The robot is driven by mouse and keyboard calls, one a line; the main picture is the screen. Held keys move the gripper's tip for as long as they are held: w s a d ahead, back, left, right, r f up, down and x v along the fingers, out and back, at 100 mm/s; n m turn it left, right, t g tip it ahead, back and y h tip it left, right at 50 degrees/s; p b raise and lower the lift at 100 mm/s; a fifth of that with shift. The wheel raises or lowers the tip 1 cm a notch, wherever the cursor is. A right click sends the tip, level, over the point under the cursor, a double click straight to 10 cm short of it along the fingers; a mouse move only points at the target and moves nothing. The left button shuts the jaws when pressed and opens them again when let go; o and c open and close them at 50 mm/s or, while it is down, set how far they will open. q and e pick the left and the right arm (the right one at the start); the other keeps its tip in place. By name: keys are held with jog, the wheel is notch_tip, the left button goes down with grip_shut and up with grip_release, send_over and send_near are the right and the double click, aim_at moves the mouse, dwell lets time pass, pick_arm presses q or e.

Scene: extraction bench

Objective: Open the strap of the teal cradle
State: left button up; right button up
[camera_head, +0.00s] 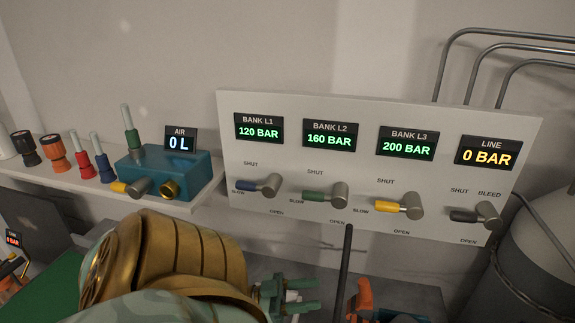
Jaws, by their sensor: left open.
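My left arm, gold and pale green, fills the bottom left. My left gripper (313,294) is at the bottom centre, its two green fingers apart and pointing right. A small white piece shows between them near the palm; I cannot tell what it is. I cannot make out the teal cradle or its strap for certain. A sliver of blue-teal (392,314) shows at the bottom edge, right of the gripper, beside an orange part (363,297); most of it is cut off. My right gripper is not in view.
A dark upright rod (346,262) stands just right of my left gripper. Behind is a white valve panel (370,170) with several levers. A teal box (190,165) with an AIR readout sits on the left shelf among coloured fittings. A grey tank (545,250) stands at right.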

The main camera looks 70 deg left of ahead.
pick_arm(q)
jog(key=shift+s+a, duration=0.35)
jog(key=shift+s, duration=0.35)
jog(key=shift+s+a, duration=0.35)
jog(key=shift+s, duration=0.35)
jog(key=shift+s+a, duration=0.35)
jog(key=shift+s, duration=0.35)
